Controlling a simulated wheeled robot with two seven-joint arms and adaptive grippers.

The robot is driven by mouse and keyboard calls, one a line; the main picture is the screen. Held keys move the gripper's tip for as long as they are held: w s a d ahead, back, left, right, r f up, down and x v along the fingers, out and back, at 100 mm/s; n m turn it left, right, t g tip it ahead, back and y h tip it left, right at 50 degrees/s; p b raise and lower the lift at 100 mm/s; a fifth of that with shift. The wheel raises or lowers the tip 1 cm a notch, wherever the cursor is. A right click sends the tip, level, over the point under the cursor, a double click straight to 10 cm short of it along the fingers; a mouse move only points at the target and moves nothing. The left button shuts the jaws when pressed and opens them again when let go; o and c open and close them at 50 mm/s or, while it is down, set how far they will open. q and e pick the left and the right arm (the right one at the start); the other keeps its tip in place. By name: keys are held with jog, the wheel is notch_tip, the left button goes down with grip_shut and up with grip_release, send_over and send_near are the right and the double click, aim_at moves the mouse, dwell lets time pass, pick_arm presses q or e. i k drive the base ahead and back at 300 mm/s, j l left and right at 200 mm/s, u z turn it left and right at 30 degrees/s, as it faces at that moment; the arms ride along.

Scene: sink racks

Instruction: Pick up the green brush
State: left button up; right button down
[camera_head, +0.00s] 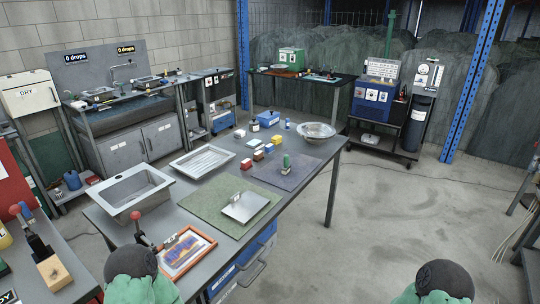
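A small green upright object (286,161), which looks like the green brush, stands on a dark grey mat (303,175) on the right half of the central table. It is too small to make out bristles. Parts of my two arms, green with dark rounded tops, show at the bottom left and bottom right edges. The fingers of neither gripper can be seen. Nothing of mine is near the green object.
The central table (213,186) also holds a metal basin (130,190), a wire rack tray (202,161), a green mat (218,213) with a metal plate (245,207), a framed picture (186,252), several coloured blocks and a metal bowl (316,131). Open floor lies right.

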aim_at(286, 169)
jog(key=i+l, duration=0.25)
jog(key=i, duration=0.3)
jog(key=i+l+z, duration=0.15)
jog(key=i+l, duration=0.15)
jog(key=i, duration=0.2)
jog(key=i+l, duration=0.2)
jog(key=i, duration=0.35)
jog(key=z, duration=0.05)
